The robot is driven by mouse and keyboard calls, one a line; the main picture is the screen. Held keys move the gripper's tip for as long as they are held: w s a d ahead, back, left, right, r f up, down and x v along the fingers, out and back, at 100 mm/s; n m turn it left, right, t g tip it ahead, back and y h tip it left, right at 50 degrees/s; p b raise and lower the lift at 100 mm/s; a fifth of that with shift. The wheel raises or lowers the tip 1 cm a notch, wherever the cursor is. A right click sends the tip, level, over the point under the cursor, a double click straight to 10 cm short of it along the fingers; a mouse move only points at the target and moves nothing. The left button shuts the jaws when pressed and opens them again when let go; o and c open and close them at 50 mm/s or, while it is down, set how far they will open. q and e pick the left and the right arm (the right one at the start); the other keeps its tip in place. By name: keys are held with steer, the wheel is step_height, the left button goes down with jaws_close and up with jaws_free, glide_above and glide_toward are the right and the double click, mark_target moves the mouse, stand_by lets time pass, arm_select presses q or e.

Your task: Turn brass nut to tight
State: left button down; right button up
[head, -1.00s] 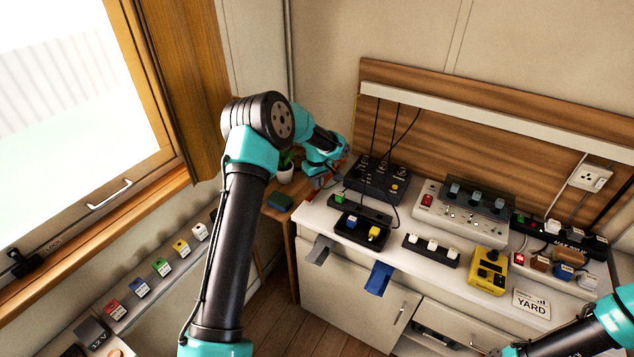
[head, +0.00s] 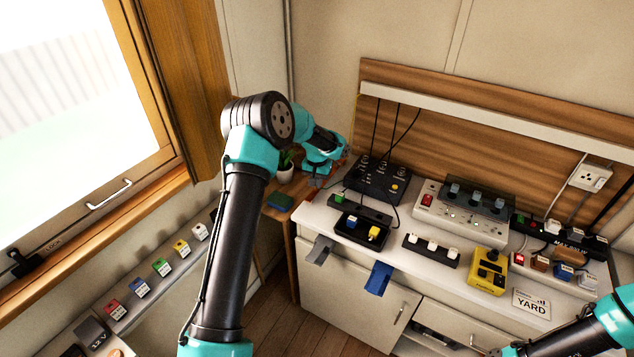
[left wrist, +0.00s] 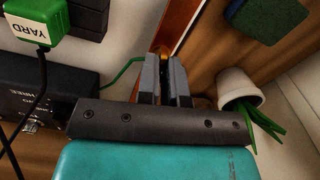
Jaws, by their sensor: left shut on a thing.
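My left gripper (left wrist: 167,82) is at the left end of the white counter, beside the wooden side table. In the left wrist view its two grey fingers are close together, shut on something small. Only a thin brass-coloured sliver shows between the fingertips; I take it to be the brass nut, mostly hidden by the fingers. In the head view my left wrist covers this spot, and the nut does not show. My right arm enters at the lower right of the head view; its gripper is out of the picture.
A potted plant (left wrist: 240,88) stands close beside the left gripper. A green plug marked YARD (left wrist: 32,24) and a black box (head: 378,180) with cables are nearby. A yellow device (head: 488,270) and a white power panel (head: 455,213) sit further right on the counter.

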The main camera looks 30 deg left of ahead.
arm_select(q)
steer(key=m, duration=0.4)
steer(key=shift+m, duration=0.3)
steer(key=m, duration=0.4)
steer(key=shift+m, duration=0.3)
steer(key=m, duration=0.4)
steer(key=shift+m, duration=0.3)
steer(key=m, duration=0.5)
steer(key=c, duration=1.3)
jaws_free()
steer(key=shift+o, duration=0.2)
steer(key=shift+r, duration=0.1)
